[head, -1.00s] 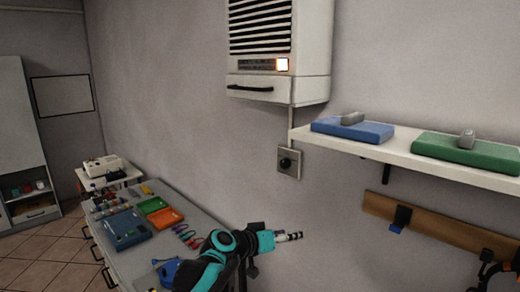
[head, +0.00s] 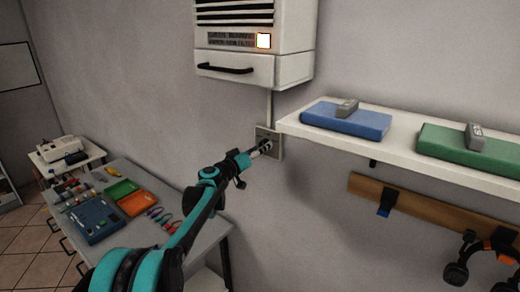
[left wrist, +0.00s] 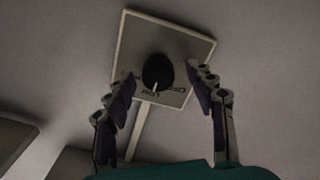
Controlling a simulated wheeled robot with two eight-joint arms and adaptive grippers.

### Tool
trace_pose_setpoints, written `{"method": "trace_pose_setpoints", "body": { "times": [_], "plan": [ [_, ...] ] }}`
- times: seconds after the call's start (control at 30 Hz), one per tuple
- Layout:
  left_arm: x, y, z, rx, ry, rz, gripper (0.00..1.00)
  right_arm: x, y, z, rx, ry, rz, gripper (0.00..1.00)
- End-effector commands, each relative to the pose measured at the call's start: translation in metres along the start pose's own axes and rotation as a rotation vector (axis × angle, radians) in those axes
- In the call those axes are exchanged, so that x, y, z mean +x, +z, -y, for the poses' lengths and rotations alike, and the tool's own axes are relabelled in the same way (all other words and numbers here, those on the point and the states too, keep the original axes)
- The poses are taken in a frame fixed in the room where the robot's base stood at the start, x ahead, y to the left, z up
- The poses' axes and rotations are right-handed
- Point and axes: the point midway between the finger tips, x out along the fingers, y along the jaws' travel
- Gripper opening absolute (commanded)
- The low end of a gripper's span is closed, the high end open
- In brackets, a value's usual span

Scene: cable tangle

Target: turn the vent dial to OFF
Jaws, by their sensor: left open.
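The vent dial is a round black knob (left wrist: 157,72) with a pale pointer mark, on a square light wall plate (left wrist: 185,40) in the left wrist view. Lettering shows around the knob's lower side, too small and dark to read with certainty. My left gripper (left wrist: 168,92) is open, its two fingers to either side of the knob and apart from it. In the head view the left gripper (head: 263,148) is in front of the wall plate (head: 274,136) and hides the knob. My right gripper is not in view.
The vent unit (head: 250,45) with a lit square hangs above the plate. A white shelf (head: 405,146) with blue and green cases juts out close on the right. A workbench (head: 190,236) with trays stands lower left.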

Motion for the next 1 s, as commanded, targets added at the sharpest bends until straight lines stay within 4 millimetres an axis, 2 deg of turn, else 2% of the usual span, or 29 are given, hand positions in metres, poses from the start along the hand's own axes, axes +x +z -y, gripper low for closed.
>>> {"method": "trace_pose_setpoints", "body": {
  "times": [0.33,0.5,0.53,1.0],
  "plan": [
    [0.0060,-0.0002,-0.0001,0.000,0.000,0.000,0.55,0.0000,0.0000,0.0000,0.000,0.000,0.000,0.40],
    [0.0058,-0.0002,-0.0001,0.000,-0.001,0.000,0.10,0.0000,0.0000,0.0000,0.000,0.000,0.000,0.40],
    [0.0058,-0.0002,-0.0001,0.000,-0.001,0.000,0.05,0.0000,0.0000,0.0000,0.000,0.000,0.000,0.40],
    [0.0057,-0.0003,-0.0003,-0.083,-0.001,0.000,0.05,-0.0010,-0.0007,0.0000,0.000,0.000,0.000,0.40]
  ]
}}
